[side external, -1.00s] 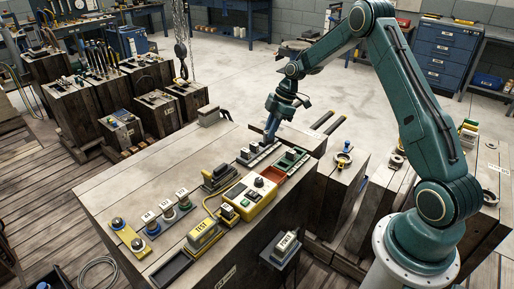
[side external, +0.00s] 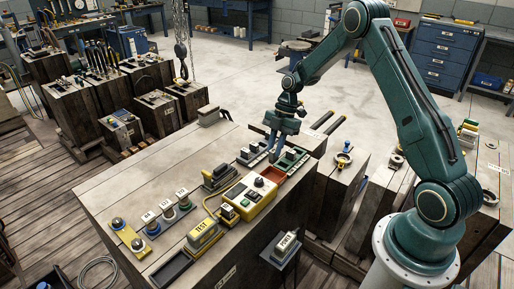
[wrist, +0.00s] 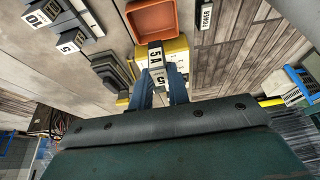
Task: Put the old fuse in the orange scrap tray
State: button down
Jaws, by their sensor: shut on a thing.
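My gripper (wrist: 162,92) is shut on a fuse (wrist: 156,62) with white labels reading "5 A" and "5", seen between the blue fingers in the wrist view. In the side view my gripper (side external: 272,153) points down between the fuse rack (side external: 247,156) and the trays. The held fuse is hard to make out there. The orange scrap tray (wrist: 151,33) looks empty in the wrist view, ahead of the fingers. In the side view it shows as a red-orange tray (side external: 270,176), a little nearer the camera than my gripper.
A green tray (side external: 283,168) adjoins the orange one, with a pale-and-dark piece in it. A yellow tester (side external: 247,197) with a dark knob stands in front. A yellow "TEST" block (side external: 203,232) and a "POWER" box (side external: 286,243) stand nearer.

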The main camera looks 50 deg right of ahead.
jog(key=shift+f, duration=0.15)
jog(key=shift+f, duration=3.7)
jog(key=c, duration=0.9)
grip_release()
jog(key=shift+c, duration=0.2)
jog(key=shift+r, duration=0.1)
jog(key=shift+r, duration=3.9)
jog(key=shift+r, duration=0.1)
